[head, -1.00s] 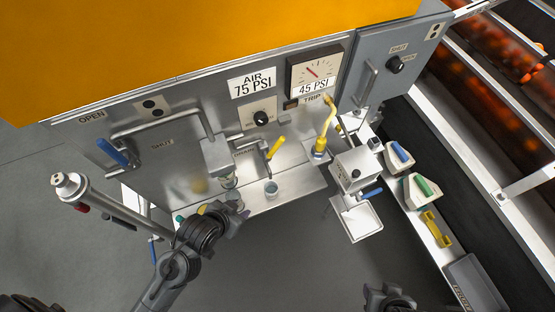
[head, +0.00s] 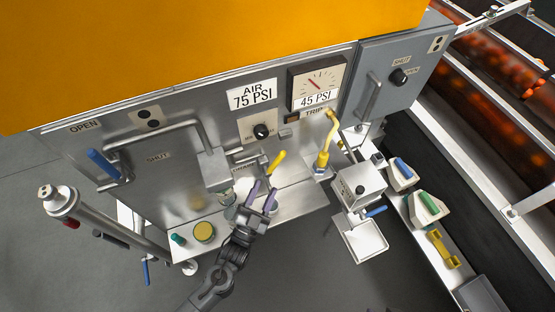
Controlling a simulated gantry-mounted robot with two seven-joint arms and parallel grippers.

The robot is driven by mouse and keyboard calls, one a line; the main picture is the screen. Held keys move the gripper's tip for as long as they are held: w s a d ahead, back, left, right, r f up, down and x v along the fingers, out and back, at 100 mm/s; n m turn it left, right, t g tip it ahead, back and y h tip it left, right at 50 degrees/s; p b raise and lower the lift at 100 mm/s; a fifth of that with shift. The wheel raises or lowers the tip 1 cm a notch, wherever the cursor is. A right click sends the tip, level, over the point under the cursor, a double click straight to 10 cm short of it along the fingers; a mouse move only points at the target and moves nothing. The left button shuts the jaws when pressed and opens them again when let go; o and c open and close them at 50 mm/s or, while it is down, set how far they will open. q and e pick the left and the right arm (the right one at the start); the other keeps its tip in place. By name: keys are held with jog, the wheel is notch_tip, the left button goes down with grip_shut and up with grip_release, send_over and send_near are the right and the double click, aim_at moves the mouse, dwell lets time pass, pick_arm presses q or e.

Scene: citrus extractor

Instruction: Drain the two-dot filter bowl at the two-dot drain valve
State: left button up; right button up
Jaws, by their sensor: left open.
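A two-dot plate (head: 149,117) is on the grey panel at the left. To its right, a grey filter housing (head: 216,168) hangs on a pipe, with a small clear bowl (head: 227,196) below it. A partly readable label (head: 244,167), which may say DRAIN, is beside the housing. A yellow lever (head: 277,161) slants up to its right. My left gripper (head: 262,193) is open, its two fingers pointing up toward the panel just below the lever. It partly covers the small cup on the ledge; I cannot tell whether they touch. My right gripper is out of view.
The steel ledge (head: 305,200) holds a yellow-topped jar (head: 204,232) and a green-capped item (head: 178,240) at its left end. A blue-handled lever (head: 104,163) juts out at left.

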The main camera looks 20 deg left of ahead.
aim_at(276, 164)
pick_arm(q)
jog(key=b+x, duration=0.1)
jog(key=x, duration=0.9)
jog(key=shift+w+r, duration=0.1)
jog(key=shift+w, duration=0.1)
grip_shut()
